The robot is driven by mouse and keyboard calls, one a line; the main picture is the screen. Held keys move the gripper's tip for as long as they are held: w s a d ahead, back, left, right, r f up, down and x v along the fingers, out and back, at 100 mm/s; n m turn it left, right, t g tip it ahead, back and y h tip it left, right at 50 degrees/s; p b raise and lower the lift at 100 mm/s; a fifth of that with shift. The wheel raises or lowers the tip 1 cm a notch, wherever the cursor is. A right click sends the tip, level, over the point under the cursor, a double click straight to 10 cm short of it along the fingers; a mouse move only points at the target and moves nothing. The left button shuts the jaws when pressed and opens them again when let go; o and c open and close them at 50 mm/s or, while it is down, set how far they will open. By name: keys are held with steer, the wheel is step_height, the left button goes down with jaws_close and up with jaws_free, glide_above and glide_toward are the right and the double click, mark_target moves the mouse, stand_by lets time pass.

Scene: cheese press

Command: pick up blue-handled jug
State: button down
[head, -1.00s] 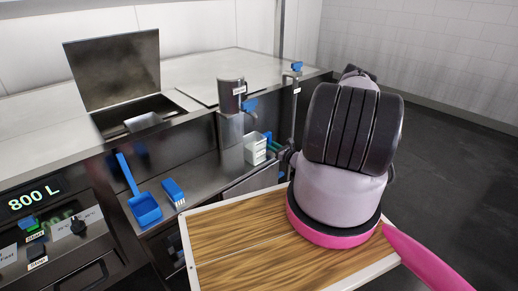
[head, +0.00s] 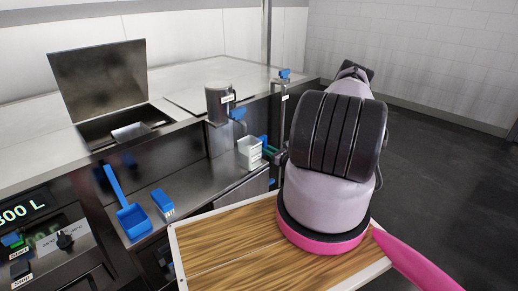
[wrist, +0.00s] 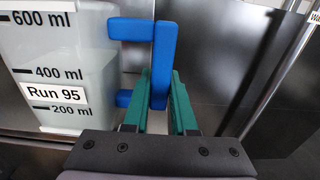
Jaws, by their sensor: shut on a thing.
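The jug (head: 250,153) is a white, translucent vessel with a blue handle, upright at the right end of the steel shelf. In the wrist view the jug (wrist: 65,72) fills the left side, with ml marks and a "Run 95" label. My gripper (wrist: 160,92) has green fingers, one on each side of the upright bar of the blue handle (wrist: 163,55), and is shut on it. In the head view my gripper (head: 270,152) is small and partly hidden by my arm. I cannot tell whether the jug's base touches the shelf.
A steel cylinder (head: 219,103) stands behind the jug, with a blue-handled valve (head: 284,74) to its right. A blue scoop (head: 134,220) and a blue brush (head: 162,202) lie on the shelf to the left. A wooden-topped surface (head: 225,245) is in front.

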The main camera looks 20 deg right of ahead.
steer(key=v, duration=1.4)
step_height(320, 180, up, 22)
steer(key=shift+s, duration=0.2)
stand_by(0.7)
steer(key=shift+w+r, duration=0.1)
stand_by(0.8)
